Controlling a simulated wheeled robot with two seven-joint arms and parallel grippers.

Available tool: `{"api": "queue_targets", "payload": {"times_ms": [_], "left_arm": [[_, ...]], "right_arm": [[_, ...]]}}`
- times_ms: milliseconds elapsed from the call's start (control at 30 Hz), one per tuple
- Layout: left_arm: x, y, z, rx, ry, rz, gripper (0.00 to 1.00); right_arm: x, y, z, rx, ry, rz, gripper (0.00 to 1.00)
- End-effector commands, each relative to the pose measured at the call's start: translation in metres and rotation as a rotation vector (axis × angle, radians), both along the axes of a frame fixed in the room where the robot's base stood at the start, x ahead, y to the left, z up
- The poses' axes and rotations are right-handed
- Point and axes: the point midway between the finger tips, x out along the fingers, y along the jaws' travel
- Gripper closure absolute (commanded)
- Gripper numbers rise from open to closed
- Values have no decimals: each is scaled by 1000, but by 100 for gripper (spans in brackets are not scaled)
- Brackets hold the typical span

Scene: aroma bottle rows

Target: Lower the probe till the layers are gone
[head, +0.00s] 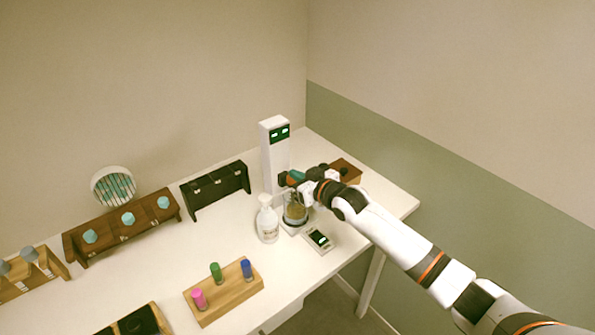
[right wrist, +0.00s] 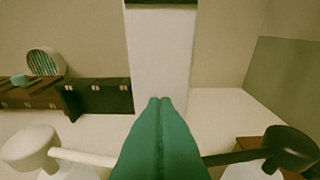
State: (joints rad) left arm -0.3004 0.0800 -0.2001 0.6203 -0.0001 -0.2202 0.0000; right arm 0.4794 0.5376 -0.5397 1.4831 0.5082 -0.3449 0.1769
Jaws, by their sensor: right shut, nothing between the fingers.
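A white column device (head: 274,155) with two small lit displays stands at the back; its front face fills the middle of the right wrist view (right wrist: 162,60). A clear beaker (head: 295,212) with yellow-brown contents stands in front of it; separate layers cannot be made out. My right gripper (head: 294,176) is above the beaker, close to the column, its green fingers (right wrist: 160,101) shut with nothing between them. A pale bar with a round knob (right wrist: 30,147) and a dark bar with a round knob (right wrist: 290,146) show either side of the fingers. The probe cannot be made out clearly. My left gripper is out of view.
A wooden block (head: 222,293) holds coloured vials. Dark racks (head: 216,190) stand along the back.

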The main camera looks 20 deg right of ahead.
Motion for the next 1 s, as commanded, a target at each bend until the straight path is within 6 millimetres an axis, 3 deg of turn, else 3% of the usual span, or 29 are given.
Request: {"api": "queue_targets", "payload": {"times_ms": [33, 433, 567, 733, 800, 1000], "left_arm": [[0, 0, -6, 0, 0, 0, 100], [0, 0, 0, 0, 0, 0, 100], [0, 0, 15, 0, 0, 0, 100], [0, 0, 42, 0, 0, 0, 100], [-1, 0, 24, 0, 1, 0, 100], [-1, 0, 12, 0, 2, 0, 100]], "right_arm": [[0, 0, -8, 0, 1, 0, 100], [-1, 0, -5, -2, 8, 0, 100], [1, 1, 13, -1, 5, -1, 100], [5, 2, 48, 1, -4, -3, 100], [-9, -3, 36, 1, -3, -2, 100], [-43, -15, 46, -1, -6, -1, 100]]}}
